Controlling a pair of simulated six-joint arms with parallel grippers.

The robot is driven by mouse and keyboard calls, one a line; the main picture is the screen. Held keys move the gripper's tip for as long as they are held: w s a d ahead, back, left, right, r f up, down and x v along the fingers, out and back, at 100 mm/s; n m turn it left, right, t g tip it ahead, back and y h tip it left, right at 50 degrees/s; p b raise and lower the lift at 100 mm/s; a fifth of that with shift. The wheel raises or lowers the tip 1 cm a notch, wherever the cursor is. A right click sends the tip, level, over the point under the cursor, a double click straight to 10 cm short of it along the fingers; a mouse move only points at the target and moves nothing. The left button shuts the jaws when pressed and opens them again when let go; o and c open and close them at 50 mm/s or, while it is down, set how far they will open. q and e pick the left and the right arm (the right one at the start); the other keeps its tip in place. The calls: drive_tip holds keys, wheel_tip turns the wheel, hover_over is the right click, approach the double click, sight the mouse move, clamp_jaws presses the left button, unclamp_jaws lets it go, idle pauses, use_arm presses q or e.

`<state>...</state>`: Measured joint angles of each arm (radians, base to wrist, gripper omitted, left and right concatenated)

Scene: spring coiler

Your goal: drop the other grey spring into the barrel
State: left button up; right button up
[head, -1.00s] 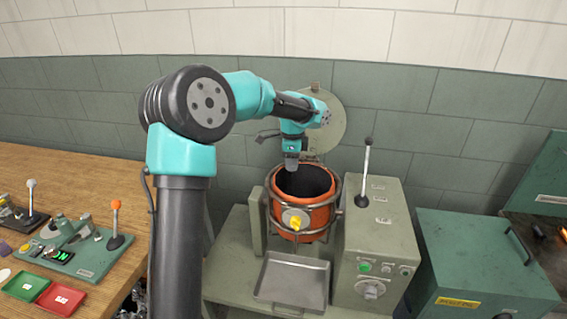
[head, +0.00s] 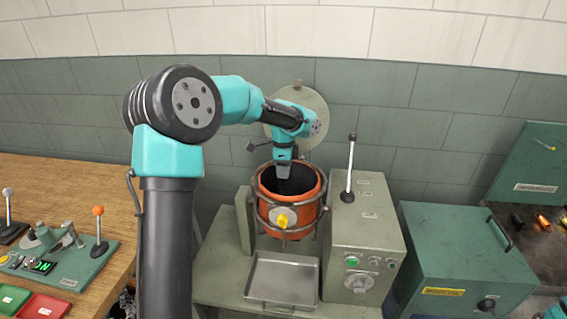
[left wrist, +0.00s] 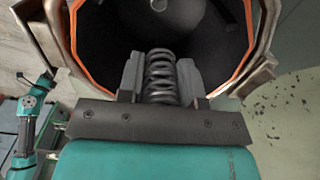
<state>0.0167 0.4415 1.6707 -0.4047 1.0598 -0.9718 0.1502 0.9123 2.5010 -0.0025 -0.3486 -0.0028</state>
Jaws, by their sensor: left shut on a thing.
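An orange barrel (head: 276,214) with a dark inside stands open in a metal frame in the head view. Its orange rim also shows in the left wrist view (left wrist: 77,50). My left gripper (head: 285,180) points down at the barrel's mouth. In the left wrist view my left gripper (left wrist: 160,78) is shut on a grey coil spring (left wrist: 160,75), with the dark barrel interior beyond it. The spring is too small to make out in the head view. A small corner of teal at the lower right of the head view may be my right arm; its gripper is not visible.
A grey control box with an upright lever (head: 351,168) stands right of the barrel. A metal tray (head: 282,279) lies in front of the barrel. A round lid (head: 312,105) stands open behind. A green chest (head: 455,250) is further right. A wooden bench (head: 70,184) is at left.

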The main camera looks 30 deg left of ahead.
use_arm(q)
drive_tip(key=shift+f, duration=1.45)
drive_tip(key=o, duration=1)
drive_tip(key=shift+r, duration=0.1)
wheel_tip(320, 180, up, 17)
drive_tip(key=shift+r, duration=0.15)
wheel_tip(320, 180, down, 16)
drive_tip(key=shift+r, duration=0.25)
idle(0.4)
